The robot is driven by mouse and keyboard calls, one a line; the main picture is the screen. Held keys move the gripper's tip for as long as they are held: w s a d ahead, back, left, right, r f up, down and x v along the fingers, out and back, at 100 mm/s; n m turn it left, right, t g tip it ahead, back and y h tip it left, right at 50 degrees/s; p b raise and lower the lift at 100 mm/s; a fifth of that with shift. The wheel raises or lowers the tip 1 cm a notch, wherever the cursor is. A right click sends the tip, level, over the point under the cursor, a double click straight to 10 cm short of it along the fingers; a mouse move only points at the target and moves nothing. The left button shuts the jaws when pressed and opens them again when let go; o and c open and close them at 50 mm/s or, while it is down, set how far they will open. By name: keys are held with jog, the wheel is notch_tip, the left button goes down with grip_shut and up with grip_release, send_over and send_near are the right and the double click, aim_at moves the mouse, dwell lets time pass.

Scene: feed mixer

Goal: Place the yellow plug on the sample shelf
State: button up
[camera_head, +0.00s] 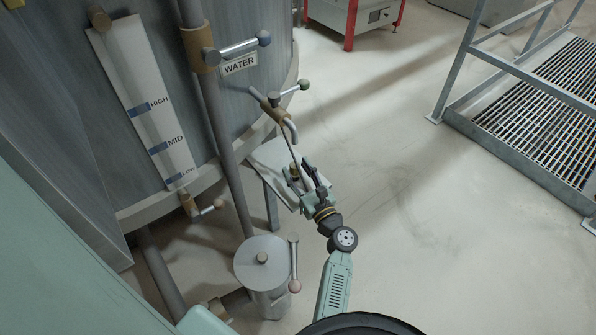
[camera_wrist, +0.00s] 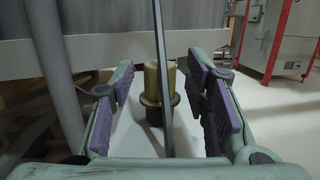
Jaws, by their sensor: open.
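The yellow plug (camera_wrist: 151,82), a dull brass-yellow cylinder with a wider flange and a dark lower part, stands upright on the pale sample shelf (camera_wrist: 128,138). In the head view the plug (camera_head: 295,173) is small and partly hidden by my gripper (camera_head: 305,181). The shelf (camera_head: 268,156) juts from the tank's side below the tap. In the wrist view my gripper (camera_wrist: 163,92) is open, with purple pads left and right of the plug and gaps on both sides. A thin dark vertical rod crosses in front of the plug.
A tap with a bent spout (camera_head: 284,118) is above the shelf. A vertical grey pipe (camera_head: 218,120) runs left of it. A lidded grey canister (camera_head: 262,262) stands below. Open floor (camera_head: 400,200) lies to the right, before a grated platform (camera_head: 540,110).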

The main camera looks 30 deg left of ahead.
jog(key=shift+r, duration=0.1)
jog(key=shift+r, duration=0.15)
jog(key=p+v, duration=0.1)
jog(key=v, duration=1.1)
jog(key=shift+p, duration=0.4)
